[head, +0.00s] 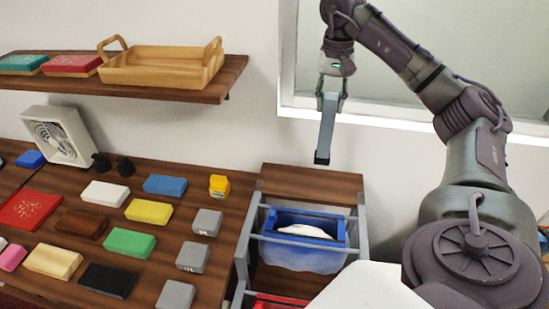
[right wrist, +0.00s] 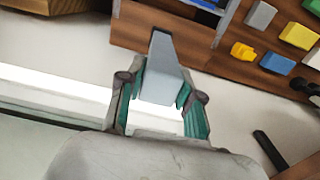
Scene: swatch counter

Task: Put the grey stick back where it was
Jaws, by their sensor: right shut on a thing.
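The grey stick (head: 326,130) hangs upright from my right gripper (head: 331,98), its dark end (head: 322,157) pointing down. It is held in the air in front of the white wall, above and behind the small wooden-topped cart. In the right wrist view the stick (right wrist: 165,68) extends out from between the teal-padded fingers of the gripper (right wrist: 160,98), which are shut on it. The stick's upper end is hidden by the fingers. My left gripper is not in view.
Colored blocks, including a yellow block (head: 148,211), stand in rows on the wooden counter (head: 215,185). The cart (head: 310,183) holds a blue bin (head: 335,225) with something white inside. A shelf (head: 170,90) carries a wooden tray (head: 160,72). A white fan (head: 58,135) stands at the counter's back.

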